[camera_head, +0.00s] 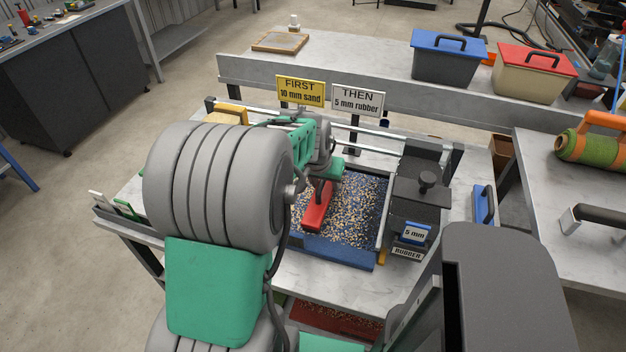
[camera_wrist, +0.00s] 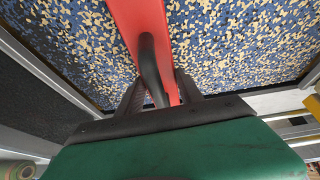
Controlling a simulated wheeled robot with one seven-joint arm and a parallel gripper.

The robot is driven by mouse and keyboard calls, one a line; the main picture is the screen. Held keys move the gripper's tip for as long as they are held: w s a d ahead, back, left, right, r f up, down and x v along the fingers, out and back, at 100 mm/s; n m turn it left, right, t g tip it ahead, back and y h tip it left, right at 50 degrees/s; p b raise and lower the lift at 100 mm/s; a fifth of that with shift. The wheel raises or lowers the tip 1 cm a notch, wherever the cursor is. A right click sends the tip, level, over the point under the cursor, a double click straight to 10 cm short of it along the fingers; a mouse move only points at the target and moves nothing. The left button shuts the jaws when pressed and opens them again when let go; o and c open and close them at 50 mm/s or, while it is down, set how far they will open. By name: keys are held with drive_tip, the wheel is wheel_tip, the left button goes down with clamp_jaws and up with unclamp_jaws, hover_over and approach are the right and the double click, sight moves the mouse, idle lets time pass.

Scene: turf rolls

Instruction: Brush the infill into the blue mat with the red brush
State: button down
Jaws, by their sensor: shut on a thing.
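The red brush (camera_head: 318,207) is in my gripper (camera_head: 325,182) over the blue mat (camera_head: 336,252). My gripper is shut on the brush's dark handle, which shows in the wrist view (camera_wrist: 150,65). In the wrist view the red brush body (camera_wrist: 140,18) runs up out of the picture between my fingers (camera_wrist: 158,94). The tan infill (camera_head: 352,205) lies scattered in speckles over the mat, and it fills much of the wrist view (camera_wrist: 230,45). The bristles are hidden, so I cannot tell whether they touch the mat. My arm hides the mat's left part.
A dark box marked rubber, 5 mm (camera_head: 420,205) stands right of the mat. Metal rails frame the mat. Two signs, FIRST 10 mm sand (camera_head: 300,91) and THEN 5 mm rubber (camera_head: 357,100), stand behind. Blue-lidded (camera_head: 448,58) and red-lidded (camera_head: 530,75) bins sit on the back bench.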

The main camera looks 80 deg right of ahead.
drive_tip(key=shift+s+a, duration=0.15)
drive_tip(key=shift+s, duration=1.5)
drive_tip(key=shift+s+a, duration=0.2)
drive_tip(key=shift+s, duration=1.5)
drive_tip(key=shift+s+a, duration=0.15)
drive_tip(key=shift+s, duration=1.5)
drive_tip(key=shift+w+d, duration=0.15)
drive_tip(key=shift+w, duration=1.5)
drive_tip(key=shift+w+d, duration=0.15)
drive_tip(key=shift+w, duration=1.45)
drive_tip(key=s, duration=0.6)
drive_tip(key=shift+s+a, duration=0.25)
drive_tip(key=shift+a, duration=0.05)
wheel_tip(320, 180, up, 7)
drive_tip(key=p, duration=0.4)
